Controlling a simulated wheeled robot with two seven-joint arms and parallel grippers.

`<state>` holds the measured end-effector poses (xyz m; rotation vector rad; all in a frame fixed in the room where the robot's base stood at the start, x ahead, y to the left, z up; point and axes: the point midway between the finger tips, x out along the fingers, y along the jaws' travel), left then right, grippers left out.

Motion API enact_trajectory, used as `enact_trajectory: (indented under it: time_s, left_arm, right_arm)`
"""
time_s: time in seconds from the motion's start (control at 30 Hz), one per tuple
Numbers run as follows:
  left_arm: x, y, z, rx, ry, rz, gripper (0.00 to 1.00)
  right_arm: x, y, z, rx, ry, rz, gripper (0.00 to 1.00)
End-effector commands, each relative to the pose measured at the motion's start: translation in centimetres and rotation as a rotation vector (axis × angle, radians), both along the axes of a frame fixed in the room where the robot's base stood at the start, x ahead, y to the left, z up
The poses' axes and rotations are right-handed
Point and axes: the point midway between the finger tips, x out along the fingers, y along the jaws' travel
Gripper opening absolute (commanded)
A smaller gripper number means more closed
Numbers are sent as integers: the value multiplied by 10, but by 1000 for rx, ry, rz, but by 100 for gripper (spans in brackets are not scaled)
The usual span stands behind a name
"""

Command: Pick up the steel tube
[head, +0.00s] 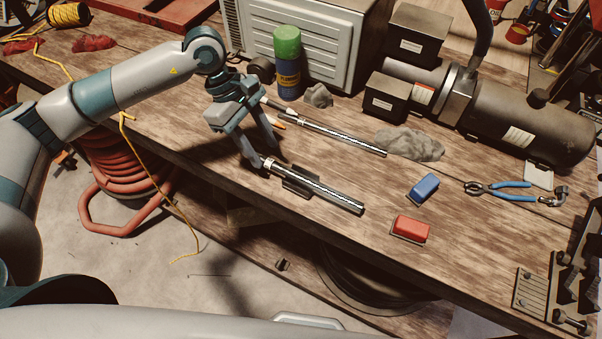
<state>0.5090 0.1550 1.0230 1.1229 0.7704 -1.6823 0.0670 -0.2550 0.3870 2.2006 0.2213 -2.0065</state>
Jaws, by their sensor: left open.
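Two slim, shiny tube-like pieces lie on the wooden workbench (460,235). The nearer steel tube (318,188) slants down to the right, with its left end on or against a small dark block. The farther tube (340,136) lies roughly parallel, behind and to the right of my gripper. I cannot tell which of them is the task's steel tube. My left gripper (266,156) is open and points down, its fingertips close to the left end of the nearer tube. I cannot tell whether they touch it. My right gripper is not in view.
A blue block (422,187) and a red block (411,229) lie right of the tubes. Blue-handled pliers (500,185), a grey rag (410,143) and a green-capped can (287,62) surround them. A large dark machine (510,115) stands behind. The bench's front edge is near.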

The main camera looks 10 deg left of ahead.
Motion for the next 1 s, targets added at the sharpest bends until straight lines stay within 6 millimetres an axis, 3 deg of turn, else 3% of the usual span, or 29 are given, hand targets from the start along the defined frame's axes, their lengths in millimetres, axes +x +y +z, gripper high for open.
enact_trajectory:
  time_s: [0.03,0.23,0.8,0.83,1.0]
  left_arm:
    - [-2,-1,-1,0,3,0,41]
    - [-6,-9,-22,0,2,0,41]
    - [-6,-11,-30,0,-1,-1,41]
    - [-6,-11,-30,0,-1,-1,39]
    - [-6,-11,-30,0,-1,-1,0]
  right_arm:
    - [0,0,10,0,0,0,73]
    - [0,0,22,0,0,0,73]
    - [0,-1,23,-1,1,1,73]
    - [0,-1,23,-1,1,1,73]
    - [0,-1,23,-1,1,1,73]
